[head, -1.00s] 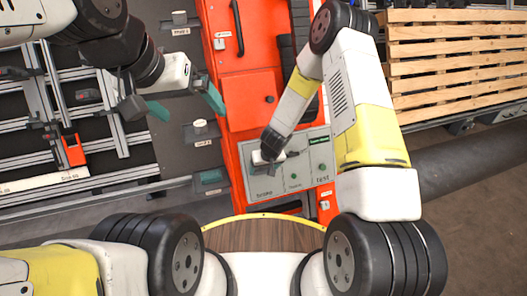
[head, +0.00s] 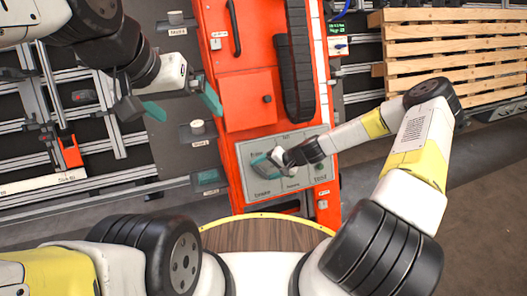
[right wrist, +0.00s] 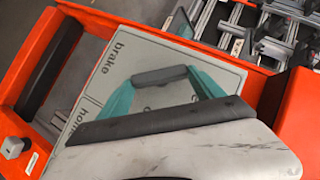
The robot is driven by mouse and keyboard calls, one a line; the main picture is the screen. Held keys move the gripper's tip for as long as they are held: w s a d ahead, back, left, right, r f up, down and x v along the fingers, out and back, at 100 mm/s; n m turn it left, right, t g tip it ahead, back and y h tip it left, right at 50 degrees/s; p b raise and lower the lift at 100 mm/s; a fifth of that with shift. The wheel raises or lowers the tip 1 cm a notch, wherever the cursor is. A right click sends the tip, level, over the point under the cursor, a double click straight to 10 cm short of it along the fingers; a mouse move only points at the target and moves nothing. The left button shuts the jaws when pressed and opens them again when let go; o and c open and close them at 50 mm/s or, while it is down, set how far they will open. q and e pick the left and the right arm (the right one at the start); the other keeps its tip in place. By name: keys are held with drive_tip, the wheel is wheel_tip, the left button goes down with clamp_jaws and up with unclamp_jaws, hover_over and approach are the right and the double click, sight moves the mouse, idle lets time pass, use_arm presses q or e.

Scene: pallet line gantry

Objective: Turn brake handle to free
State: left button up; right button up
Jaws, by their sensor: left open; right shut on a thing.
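The brake panel is a grey plate (head: 300,185) on the orange cabinet, divided by lines into labelled fields. The word "brake" shows on the panel (right wrist: 120,62) in the right wrist view. My right gripper (head: 262,163) is at the panel's left part, with its arm reaching in from the right. In the right wrist view its teal fingers are on either side of a short dark bar, apparently the brake handle (right wrist: 160,76), and are shut on it. In the head view the handle is mostly hidden by the gripper. My left gripper (head: 183,103) is open and empty, left of the cabinet.
The orange cabinet (head: 249,100) has a dark pull handle (head: 235,28) and a black ribbed strip (head: 297,80). Wooden pallets (head: 450,50) stand at the upper right. Aluminium rails (head: 100,110) fill the left. Open floor shows at lower right.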

drive_tip(key=m, duration=0.1)
drive_tip(key=m+y, duration=0.2)
drive_tip(key=shift+d+f+t, duration=0.25)
drive_tip(key=shift+f+t, duration=0.05)
drive_tip(key=shift+t, duration=0.1)
drive_tip(key=shift+s+f+m+t+y, duration=0.1)
drive_tip(key=shift+m+t+y, duration=0.3)
drive_tip(key=shift+m, duration=0.3)
drive_tip(key=shift+s+f+m+t+y, duration=0.1)
drive_tip(key=shift+m+t+y, duration=0.3)
drive_tip(key=shift+m, duration=0.3)
drive_tip(key=o, duration=1.4)
drive_tip(key=shift+c, duration=0.2)
drive_tip(key=v, duration=0.7)
drive_tip(key=shift+s+d, duration=0.2)
drive_tip(key=shift+d, duration=0.2)
